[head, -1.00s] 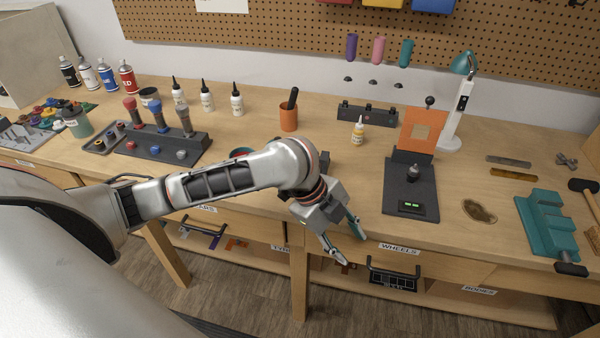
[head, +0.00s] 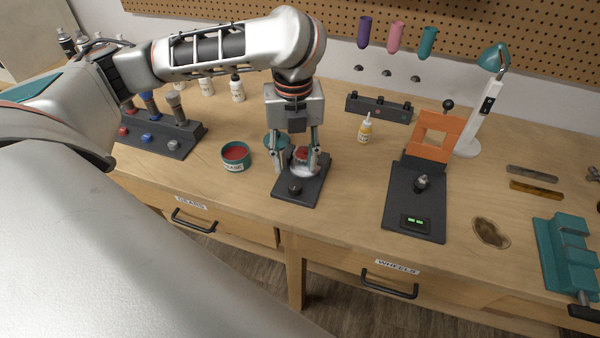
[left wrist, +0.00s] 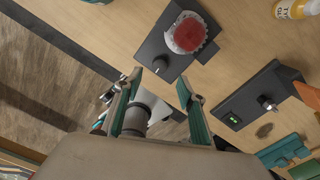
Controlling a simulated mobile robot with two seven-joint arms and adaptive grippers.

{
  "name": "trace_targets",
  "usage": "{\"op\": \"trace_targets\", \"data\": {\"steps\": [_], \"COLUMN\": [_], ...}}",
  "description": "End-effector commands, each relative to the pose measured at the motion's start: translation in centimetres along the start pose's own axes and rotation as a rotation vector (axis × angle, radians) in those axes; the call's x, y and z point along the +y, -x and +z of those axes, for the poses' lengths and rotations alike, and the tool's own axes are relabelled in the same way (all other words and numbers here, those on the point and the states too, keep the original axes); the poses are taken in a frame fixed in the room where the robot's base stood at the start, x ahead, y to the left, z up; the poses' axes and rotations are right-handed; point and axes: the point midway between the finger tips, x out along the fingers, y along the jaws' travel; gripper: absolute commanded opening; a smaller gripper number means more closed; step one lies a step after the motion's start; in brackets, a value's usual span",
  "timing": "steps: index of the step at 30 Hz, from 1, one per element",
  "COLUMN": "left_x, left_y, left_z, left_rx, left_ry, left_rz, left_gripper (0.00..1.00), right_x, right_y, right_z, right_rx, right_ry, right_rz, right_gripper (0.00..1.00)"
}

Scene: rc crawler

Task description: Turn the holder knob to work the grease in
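The holder (head: 312,187) is a dark plate on the bench with a small black knob (head: 295,188) at its near end. A pale toothed gear with red grease (head: 302,155) sits at its far end. In the left wrist view the knob (left wrist: 163,67) shows just beyond and between the fingertips, with the red-topped gear (left wrist: 188,33) past it. My left gripper (head: 296,166) is open and empty, pointing down over the holder. Its fingers partly hide the gear in the head view. I cannot tell whether they touch anything. My right gripper is not in view.
A teal grease tin (head: 235,158) with red contents stands left of the holder. A dark stand with an orange frame (head: 435,135) is to the right, with a glue bottle (head: 365,129) behind. Bare bench lies between the holder and that stand.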

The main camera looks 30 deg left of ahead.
Motion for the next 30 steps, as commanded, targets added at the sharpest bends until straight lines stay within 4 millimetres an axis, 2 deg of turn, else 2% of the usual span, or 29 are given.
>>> {"op": "trace_targets", "data": {"steps": [3,6,15,21,29,30], "left_x": [0.0,0.0,-0.1,-0.1,-0.1,-0.1], "left_y": [-1.4,-2.9,-6.4,-7.2,-7.3,-7.3], "left_z": [-0.1,-0.2,-0.1,-0.1,0.0,0.0], "left_rx": [0.005,0.006,0.004,0.002,0.001,0.001], "left_ry": [0.002,0.003,0.004,0.005,0.004,0.004], "left_rz": [0.001,0.002,-0.001,-0.003,-0.003,-0.003], "left_gripper": [0.40,0.40,0.40,0.40,0.40,0.32], "right_x": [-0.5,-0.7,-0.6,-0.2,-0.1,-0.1], "right_y": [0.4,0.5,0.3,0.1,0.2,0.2], "right_z": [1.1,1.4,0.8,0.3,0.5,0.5], "right_rx": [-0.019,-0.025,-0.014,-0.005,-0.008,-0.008], "right_ry": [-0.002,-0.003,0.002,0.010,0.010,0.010], "right_rz": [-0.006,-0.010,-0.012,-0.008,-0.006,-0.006], "right_gripper": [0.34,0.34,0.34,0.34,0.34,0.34]}}
